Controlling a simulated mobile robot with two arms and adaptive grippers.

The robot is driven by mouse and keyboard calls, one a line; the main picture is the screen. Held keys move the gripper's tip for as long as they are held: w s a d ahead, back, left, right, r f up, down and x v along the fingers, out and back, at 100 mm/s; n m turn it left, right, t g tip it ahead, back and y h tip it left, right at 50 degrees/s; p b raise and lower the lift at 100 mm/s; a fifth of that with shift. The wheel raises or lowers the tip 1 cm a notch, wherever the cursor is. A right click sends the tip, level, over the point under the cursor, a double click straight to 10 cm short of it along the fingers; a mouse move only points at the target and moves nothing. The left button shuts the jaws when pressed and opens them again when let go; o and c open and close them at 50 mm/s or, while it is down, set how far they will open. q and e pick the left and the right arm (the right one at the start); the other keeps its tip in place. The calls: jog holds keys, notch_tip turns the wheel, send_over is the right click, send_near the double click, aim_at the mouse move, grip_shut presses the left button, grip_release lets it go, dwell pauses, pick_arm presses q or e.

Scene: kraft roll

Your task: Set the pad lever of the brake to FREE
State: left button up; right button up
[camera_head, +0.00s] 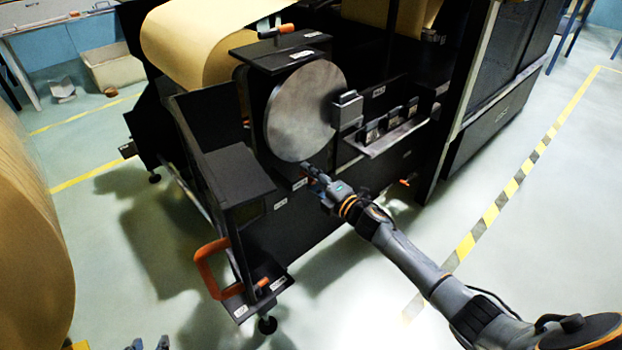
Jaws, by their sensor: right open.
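The brake shows as a large grey metal disc (300,115) on the black machine, with a grey block (347,111) at its right edge.
A kraft roll (195,45) lies behind the disc, and another large roll (30,230) fills the left edge. Other orange handles show on top (285,29), at the lower left (210,268) and at the right (405,183). A shelf (385,140) holds several small blocks. The right floor is clear.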

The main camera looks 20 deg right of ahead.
jog(key=v, duration=1.2)
jog(key=shift+r, duration=0.1)
